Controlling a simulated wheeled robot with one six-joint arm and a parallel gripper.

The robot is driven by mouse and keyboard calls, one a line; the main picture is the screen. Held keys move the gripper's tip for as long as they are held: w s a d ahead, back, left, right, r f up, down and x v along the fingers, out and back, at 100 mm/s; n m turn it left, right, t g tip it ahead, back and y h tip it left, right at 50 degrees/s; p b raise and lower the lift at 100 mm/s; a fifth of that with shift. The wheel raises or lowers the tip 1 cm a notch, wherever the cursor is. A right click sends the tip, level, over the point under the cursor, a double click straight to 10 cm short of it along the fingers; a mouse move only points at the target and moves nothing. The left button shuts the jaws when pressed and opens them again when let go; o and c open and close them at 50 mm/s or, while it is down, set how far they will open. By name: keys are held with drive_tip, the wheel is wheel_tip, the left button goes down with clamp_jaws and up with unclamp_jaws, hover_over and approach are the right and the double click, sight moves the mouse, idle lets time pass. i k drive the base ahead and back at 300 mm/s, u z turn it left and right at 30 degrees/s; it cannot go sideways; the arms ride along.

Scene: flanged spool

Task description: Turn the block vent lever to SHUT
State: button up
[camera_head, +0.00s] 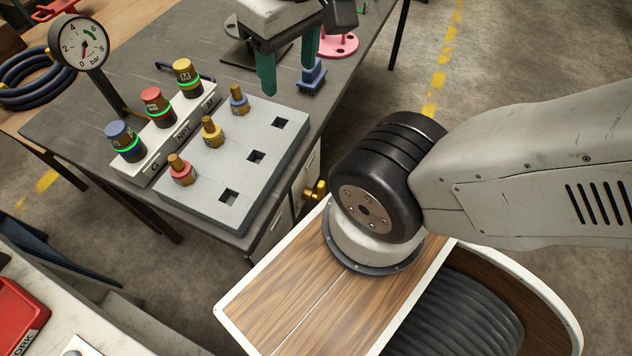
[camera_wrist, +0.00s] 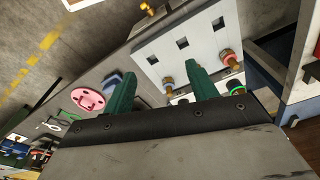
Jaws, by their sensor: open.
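A small yellow lever-like handle (camera_head: 318,190) sticks out at the bench's near edge, beside the grey block (camera_head: 210,205). It is likely the vent lever; its markings cannot be read and its setting cannot be told. A yellow part also shows at the top of the wrist view (camera_wrist: 147,8). The grey block has three square holes and three brass fittings with red, yellow and blue collars. My gripper (camera_head: 290,80) is open and empty, its green fingers above the bench beyond the block, well away from the handle. The fingers also show in the wrist view (camera_wrist: 158,72).
A white rack (camera_head: 167,140) holds blue, red and yellow capped fittings with green rings. A round gauge (camera_head: 78,43) stands behind it. A blue part (camera_head: 312,76) and pink flanged part (camera_head: 338,45) sit near my fingers. A red tray (camera_head: 18,315) lies at lower left.

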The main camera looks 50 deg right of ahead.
sight(308, 195)
drive_tip(key=k, duration=0.5)
drive_tip(key=z, duration=0.8)
drive_tip(key=k, duration=0.8)
drive_tip(key=u, duration=1.25)
drive_tip(key=i, duration=0.5)
